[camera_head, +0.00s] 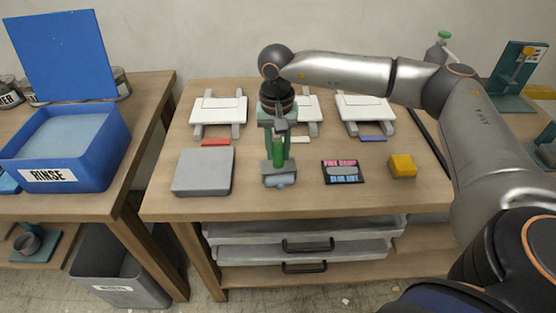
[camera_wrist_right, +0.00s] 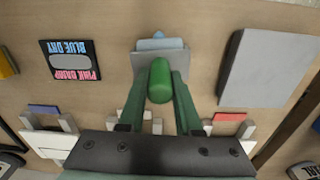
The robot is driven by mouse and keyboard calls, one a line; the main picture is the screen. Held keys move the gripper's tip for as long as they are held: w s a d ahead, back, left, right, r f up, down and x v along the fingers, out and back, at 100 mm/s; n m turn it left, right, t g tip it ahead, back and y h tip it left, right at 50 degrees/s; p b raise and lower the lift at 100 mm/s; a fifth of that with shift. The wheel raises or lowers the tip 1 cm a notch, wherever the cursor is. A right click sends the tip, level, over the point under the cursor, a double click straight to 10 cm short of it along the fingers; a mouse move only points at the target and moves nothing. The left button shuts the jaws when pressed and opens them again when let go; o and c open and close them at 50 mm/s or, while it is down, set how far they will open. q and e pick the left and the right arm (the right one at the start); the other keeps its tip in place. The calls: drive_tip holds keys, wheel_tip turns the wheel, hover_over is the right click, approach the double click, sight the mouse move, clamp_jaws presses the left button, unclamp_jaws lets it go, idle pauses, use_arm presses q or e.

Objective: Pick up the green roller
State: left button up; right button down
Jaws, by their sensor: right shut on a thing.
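The green roller's upright green handle (camera_head: 278,152) stands near the middle of the wooden table, over a small grey-green stand (camera_head: 266,178). My right gripper (camera_head: 278,143) reaches down from above and is shut on this handle. In the right wrist view the green handle (camera_wrist_right: 160,82) sits between the two green fingers of my right gripper (camera_wrist_right: 159,90). A pale blue part (camera_wrist_right: 158,44) shows at the stand's front. I cannot tell whether the roller is clear of the stand. My left gripper is not in view.
A grey slab (camera_head: 203,172) lies left of the stand. A dark printed card (camera_head: 342,171) and a yellow block (camera_head: 402,167) lie right. White boards on grey supports (camera_head: 219,110) stand behind. A blue rinse tub (camera_head: 66,150) is on the left table.

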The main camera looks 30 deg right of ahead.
drive_tip(key=shift+r, duration=0.1)
idle(0.4)
drive_tip(key=shift+r, duration=0.55)
drive_tip(key=s+a+r+b, duration=0.2)
drive_tip(key=s+a+r, duration=0.5)
drive_tip(key=s+r, duration=0.4)
drive_tip(key=shift+s+r, duration=0.4)
drive_tip(key=shift+s, duration=0.2)
drive_tip(key=c, duration=1.2)
unclamp_jaws()
drive_tip(key=shift+c, duration=0.2)
clamp_jaws()
